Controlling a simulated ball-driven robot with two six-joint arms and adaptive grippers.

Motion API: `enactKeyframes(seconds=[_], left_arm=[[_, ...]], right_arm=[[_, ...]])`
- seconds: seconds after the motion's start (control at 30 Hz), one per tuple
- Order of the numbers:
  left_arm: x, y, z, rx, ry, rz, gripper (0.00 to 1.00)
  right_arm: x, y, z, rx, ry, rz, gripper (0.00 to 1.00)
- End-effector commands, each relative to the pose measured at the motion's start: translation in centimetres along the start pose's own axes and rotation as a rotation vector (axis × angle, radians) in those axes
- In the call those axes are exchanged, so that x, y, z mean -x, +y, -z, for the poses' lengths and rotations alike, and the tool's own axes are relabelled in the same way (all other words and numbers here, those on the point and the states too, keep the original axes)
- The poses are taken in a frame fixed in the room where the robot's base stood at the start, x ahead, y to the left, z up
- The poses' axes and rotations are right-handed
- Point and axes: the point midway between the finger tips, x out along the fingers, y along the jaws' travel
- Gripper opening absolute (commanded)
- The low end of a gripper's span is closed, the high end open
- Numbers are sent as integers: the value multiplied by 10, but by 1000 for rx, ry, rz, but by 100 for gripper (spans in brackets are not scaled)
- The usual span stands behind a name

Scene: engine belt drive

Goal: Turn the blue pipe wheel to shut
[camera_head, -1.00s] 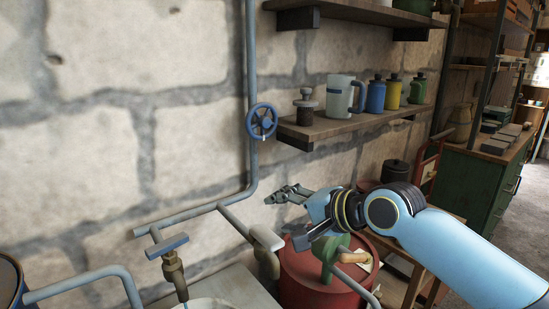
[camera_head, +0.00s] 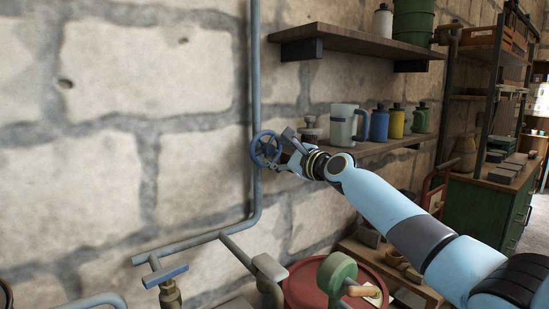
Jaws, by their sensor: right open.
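The blue pipe wheel (camera_head: 265,148) is a round, spoked handwheel on the vertical grey-blue pipe (camera_head: 256,80) along the stone wall. My right gripper (camera_head: 284,158) is open at the right side of the wheel. Its fingers overlap the wheel's right rim in the view; I cannot tell whether they touch it. The gripper hides part of the rim on that side. My left gripper is not in view.
A red drum (camera_head: 305,291) and a blue-handled tap (camera_head: 166,275) are below. The wall left of the pipe is clear.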

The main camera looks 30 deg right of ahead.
Motion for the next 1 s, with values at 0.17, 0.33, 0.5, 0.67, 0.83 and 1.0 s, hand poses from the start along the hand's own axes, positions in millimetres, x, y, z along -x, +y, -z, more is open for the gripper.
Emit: enactKeyframes(seconds=[0.17,0.33,0.5,0.67,0.83,1.0], left_arm=[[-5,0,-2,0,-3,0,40],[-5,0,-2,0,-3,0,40],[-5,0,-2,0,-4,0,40],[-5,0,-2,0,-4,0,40],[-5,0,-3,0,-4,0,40],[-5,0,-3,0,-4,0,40]], right_arm=[[-14,1,0,0,0,-1,53],[-16,0,0,2,0,-1,53],[-16,0,0,2,0,-1,45],[-16,0,0,1,0,-1,24],[-15,0,0,1,0,-1,2],[-15,0,0,6,0,-1,0]])
